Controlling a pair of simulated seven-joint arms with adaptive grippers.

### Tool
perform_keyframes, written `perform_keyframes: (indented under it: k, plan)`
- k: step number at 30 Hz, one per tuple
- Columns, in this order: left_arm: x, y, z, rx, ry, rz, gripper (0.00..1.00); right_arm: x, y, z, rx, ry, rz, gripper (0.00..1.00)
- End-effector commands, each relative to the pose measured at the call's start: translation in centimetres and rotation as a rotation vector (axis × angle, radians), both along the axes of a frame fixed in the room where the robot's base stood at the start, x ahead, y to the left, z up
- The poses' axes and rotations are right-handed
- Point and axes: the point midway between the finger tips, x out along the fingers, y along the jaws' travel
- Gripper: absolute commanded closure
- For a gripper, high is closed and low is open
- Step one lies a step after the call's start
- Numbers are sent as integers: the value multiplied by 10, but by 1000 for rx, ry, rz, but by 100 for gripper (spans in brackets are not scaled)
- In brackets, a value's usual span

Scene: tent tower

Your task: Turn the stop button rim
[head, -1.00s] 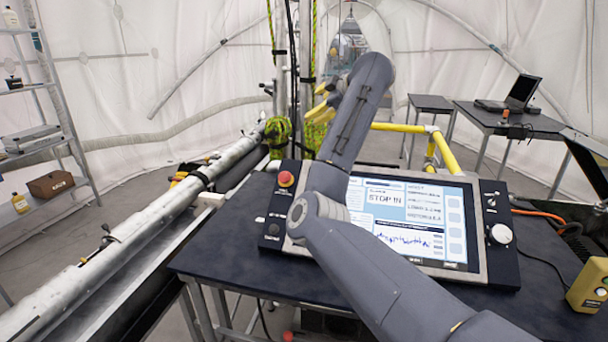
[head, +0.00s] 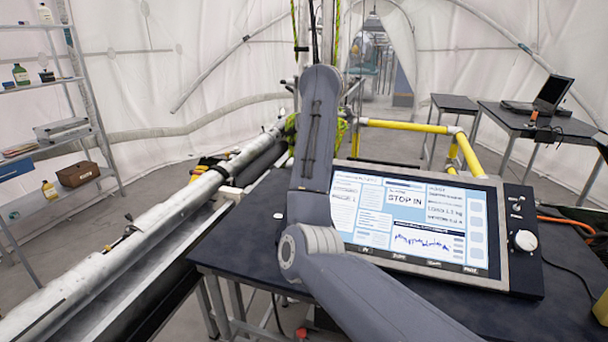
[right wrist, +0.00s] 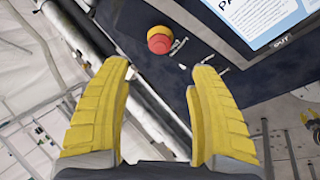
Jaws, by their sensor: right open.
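The stop button (right wrist: 159,38) is a red cap on a yellow-orange rim, set on the dark side panel of the control console (right wrist: 196,42). In the right wrist view it sits just beyond the fingertips, near the middle between them. My right gripper (right wrist: 162,72) has yellow ridged fingers, wide apart with nothing between them; it is apart from the button. In the head view the console screen (head: 410,215) shows "STOP IN". My right arm crosses the console's left side there and hides the button and the gripper. My left gripper is not in view.
The console rests on a dark table (head: 235,240). A white knob (head: 523,241) is on its right panel. A long metal rail (head: 150,225) runs along the left. Yellow piping (head: 405,127) stands behind the console, and a laptop (head: 545,97) sits on a rear table.

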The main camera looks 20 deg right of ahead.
Motion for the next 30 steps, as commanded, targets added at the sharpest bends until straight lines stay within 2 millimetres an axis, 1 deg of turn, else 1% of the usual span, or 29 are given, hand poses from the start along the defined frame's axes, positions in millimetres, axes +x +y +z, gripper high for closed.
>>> perform_keyframes:
  k: [1,3,9,15,22,30]
  plan:
    - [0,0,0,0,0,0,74,5,-2,-10,-2,4,-2,39]
    - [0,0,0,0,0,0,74,11,-2,-21,-2,3,-2,39]
    - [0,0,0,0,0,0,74,30,-3,-52,-2,3,0,39]
    - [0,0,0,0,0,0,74,45,-3,-77,-1,3,-1,39]
    - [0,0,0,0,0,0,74,56,-3,-95,1,0,-1,39]
    - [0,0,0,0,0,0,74,60,-3,-102,1,-1,0,39]
